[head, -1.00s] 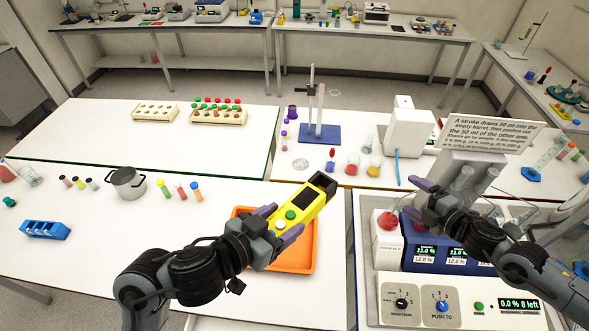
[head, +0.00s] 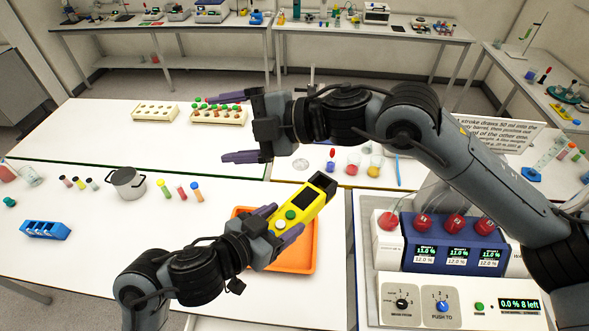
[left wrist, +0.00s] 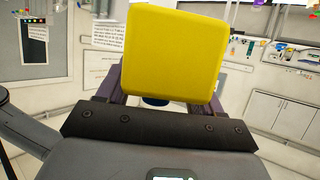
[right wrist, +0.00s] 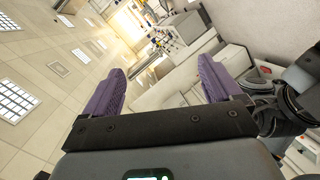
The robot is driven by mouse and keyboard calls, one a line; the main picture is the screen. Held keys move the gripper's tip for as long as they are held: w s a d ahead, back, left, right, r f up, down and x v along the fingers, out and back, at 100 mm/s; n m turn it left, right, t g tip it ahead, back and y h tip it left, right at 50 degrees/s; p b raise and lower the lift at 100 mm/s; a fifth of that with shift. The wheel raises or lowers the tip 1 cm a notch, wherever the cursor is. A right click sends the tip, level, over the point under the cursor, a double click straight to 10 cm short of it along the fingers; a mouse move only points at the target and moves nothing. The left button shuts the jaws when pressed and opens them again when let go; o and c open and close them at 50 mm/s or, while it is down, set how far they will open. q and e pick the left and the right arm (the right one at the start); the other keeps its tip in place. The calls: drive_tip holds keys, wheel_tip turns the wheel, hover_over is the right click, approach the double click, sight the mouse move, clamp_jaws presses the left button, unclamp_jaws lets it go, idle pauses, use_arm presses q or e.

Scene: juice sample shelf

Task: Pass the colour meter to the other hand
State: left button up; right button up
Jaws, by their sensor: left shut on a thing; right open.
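The colour meter (head: 304,212) is a yellow bar with a dark screen, a green and a white button and a black far end. My left gripper (head: 278,227) is shut on its near end and holds it tilted above the orange tray (head: 297,268). In the left wrist view the meter's yellow end (left wrist: 172,50) fills the space between the fingers and hides part of them. My right gripper (head: 229,128) is open and empty, up and left of the meter and apart from it. In the right wrist view its purple fingers (right wrist: 160,70) are spread with nothing between them.
A pot (head: 127,184), small coloured vials and a blue rack (head: 45,230) stand on the left bench. Sample racks (head: 218,115) stand behind. The juice dispenser (head: 455,245) with red flasks stands at right. My right arm hides part of the back right bench.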

drive_tip(key=s+a+f+n+g+h, duration=0.4)
drive_tip(key=s+a+h, duration=0.15)
drive_tip(key=a, duration=0.35)
drive_tip(key=m+t+h, duration=0.1)
drive_tip(key=m+h, duration=0.4)
drive_tip(key=h, duration=0.4)
hover_over(295, 206)
wheel_tip(295, 206, down, 4)
drive_tip(key=shift+f, duration=0.5)
wheel_tip(295, 206, down, 11)
drive_tip(key=shift+r, duration=0.1)
